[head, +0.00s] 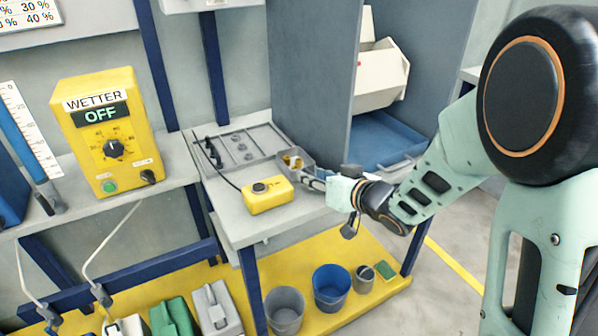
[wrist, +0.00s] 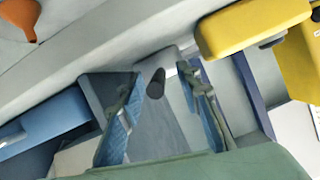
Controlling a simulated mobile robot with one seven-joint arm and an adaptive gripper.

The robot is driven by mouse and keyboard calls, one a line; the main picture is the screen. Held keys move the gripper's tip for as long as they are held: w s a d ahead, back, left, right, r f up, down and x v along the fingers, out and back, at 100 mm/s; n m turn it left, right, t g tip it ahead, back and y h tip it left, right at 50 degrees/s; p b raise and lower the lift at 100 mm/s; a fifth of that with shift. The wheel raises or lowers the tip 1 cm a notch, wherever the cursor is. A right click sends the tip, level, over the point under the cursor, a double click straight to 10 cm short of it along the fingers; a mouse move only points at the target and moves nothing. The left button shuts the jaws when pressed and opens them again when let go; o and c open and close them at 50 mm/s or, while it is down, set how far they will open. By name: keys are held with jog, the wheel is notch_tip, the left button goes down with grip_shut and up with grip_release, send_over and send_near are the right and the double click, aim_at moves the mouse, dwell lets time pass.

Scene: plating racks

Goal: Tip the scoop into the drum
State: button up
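The small grey scoop (head: 307,158) rests on the bench and holds yellow-orange pieces. My gripper (head: 318,180) is low over the bench at its handle side. In the wrist view my gripper (wrist: 160,76) has its two blue-padded fingers wide apart. A dark rounded rod end (wrist: 155,83), which looks like the scoop's handle, shows between them with space on both sides. The scoop's bowl cannot be made out in the wrist view. A pale, angular, tilted vessel (head: 380,75), apparently the drum, sits in the grey cabinet right of the bench.
A yellow control box (head: 268,196) with a cable stands on the bench (head: 232,222) close left of my gripper. The cabinet's grey side panel (head: 312,85) rises behind it. A blue tray (head: 385,142) lies below the vessel. Buckets, including a blue one (head: 331,287), stand on the lower yellow shelf.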

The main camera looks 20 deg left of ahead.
jog(key=shift+w+a+f, duration=0.1)
jog(key=shift+w+a, duration=0.1)
jog(key=shift+a, duration=0.1)
jog(key=shift+c, duration=0.4)
grip_shut()
jog(key=shift+r, duration=0.25)
